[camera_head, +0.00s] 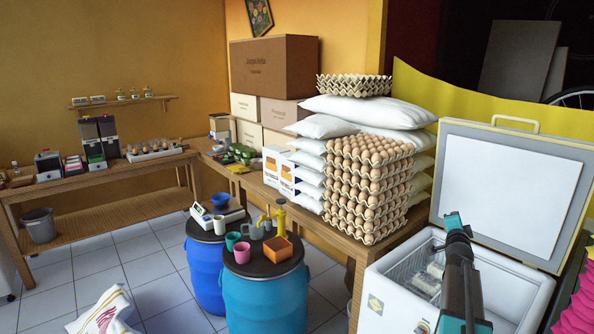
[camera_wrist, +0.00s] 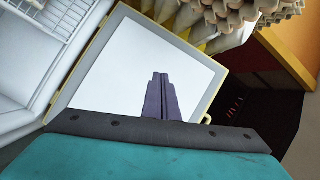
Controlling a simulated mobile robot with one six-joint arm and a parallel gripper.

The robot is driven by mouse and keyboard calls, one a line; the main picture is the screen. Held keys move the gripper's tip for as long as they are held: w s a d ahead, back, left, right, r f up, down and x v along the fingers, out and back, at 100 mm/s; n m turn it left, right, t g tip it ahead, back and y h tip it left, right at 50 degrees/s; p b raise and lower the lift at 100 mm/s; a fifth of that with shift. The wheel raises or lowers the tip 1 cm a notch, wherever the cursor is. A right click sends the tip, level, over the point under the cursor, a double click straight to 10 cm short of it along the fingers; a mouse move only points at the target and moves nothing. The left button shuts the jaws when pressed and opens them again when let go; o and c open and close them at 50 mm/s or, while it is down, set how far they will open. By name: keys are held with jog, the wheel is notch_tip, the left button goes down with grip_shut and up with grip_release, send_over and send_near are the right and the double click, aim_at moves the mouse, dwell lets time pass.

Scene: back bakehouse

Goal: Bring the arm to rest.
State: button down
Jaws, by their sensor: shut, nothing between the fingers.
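My gripper (camera_wrist: 160,77) shows in the wrist view as two dark fingers lying together, shut with nothing between them. Behind the fingers is the pale inner panel of the raised freezer lid (camera_wrist: 118,60); I cannot tell how far away it is. In the head view my arm (camera_head: 462,270) rises at the lower right, in front of the open white chest freezer (camera_head: 395,300). The raised lid (camera_head: 510,195) stands behind it. I cannot clearly make out the fingers in the head view.
A wooden table (camera_head: 335,238) left of the freezer bears stacked egg trays (camera_head: 365,190) and white sacks (camera_head: 375,112). Blue drums (camera_head: 262,300) with cups on top stand in front of it.

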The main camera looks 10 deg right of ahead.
jog(key=w+a+f+n+g+y, duration=0.1)
jog(key=w+a+f+n+y, duration=0.1)
jog(key=a+f, duration=0.4)
jog(key=w+a+f+n+y, duration=0.25)
jog(key=a+f, duration=0.25)
jog(key=a, duration=0.3)
jog(key=s+a+f+n+g+y, duration=0.2)
jog(key=s+a+f+n, duration=0.1)
jog(key=a+f, duration=0.55)
jog(key=s+a+f+n+g+y, duration=0.25)
jog(key=a+f, duration=0.35)
jog(key=a, duration=0.5)
jog(key=s+a+f+n+g+y, duration=0.15)
jog(key=s+a+f+n, duration=0.25)
jog(key=a+f, duration=0.4)
jog(key=s+a+f+n+g, duration=0.3)
jog(key=s+a+f+g, duration=0.1)
jog(key=s+a, duration=0.4)
jog(key=s+a+f+n+g, duration=0.3)
jog(key=s+a, duration=0.3)
jog(key=s, duration=0.3)
jog(key=s+f+g, duration=0.2)
jog(key=s+f, duration=0.7)
jog(key=s, duration=0.3)
jog(key=s+f+g, duration=0.3)
jog(key=s+f, duration=0.6)
jog(key=s, duration=0.4)
jog(key=shift+s+g, duration=0.3)
